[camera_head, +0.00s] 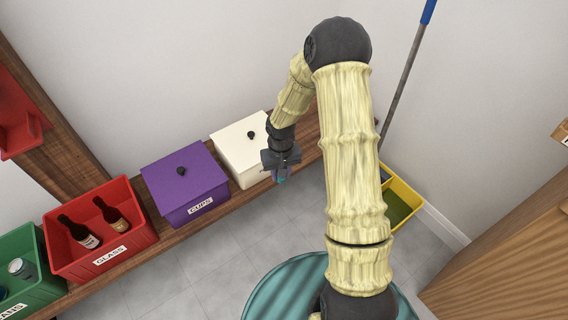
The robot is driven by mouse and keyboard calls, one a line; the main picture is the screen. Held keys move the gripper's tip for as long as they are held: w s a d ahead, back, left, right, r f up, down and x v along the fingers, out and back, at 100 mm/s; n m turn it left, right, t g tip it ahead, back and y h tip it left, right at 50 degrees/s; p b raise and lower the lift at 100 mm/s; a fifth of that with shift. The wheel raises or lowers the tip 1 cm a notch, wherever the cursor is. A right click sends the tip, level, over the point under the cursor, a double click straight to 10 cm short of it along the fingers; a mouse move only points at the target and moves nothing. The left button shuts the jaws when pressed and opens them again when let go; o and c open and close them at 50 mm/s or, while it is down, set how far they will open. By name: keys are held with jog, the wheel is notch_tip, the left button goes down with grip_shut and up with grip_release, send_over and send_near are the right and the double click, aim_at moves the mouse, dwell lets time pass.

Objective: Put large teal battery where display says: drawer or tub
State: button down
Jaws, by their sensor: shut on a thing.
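My gripper (281,172) points down in front of the white lidded box, above the front edge of the wooden bench. It is shut on a small teal thing, which I take for the large teal battery (281,178). Only a little of the battery shows below the fingers; the rest is hidden by them. No display, open drawer or clearly marked tub shows in this view.
On the bench (230,205) stand a green bin (22,240) with cans, a red bin (75,265) marked GLASS with bottles, a purple lidded box (185,180) marked CUPS and a white lidded box (238,150). A yellow mop bucket (405,215) and wooden furniture (510,265) are right.

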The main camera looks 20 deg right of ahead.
notch_tip(320, 180, up, 14)
jog(key=p, duration=1.4)
jog(key=shift+s+r+p, duration=0.15)
jog(key=shift+s+p, duration=0.15)
jog(key=shift+s, duration=0.1)
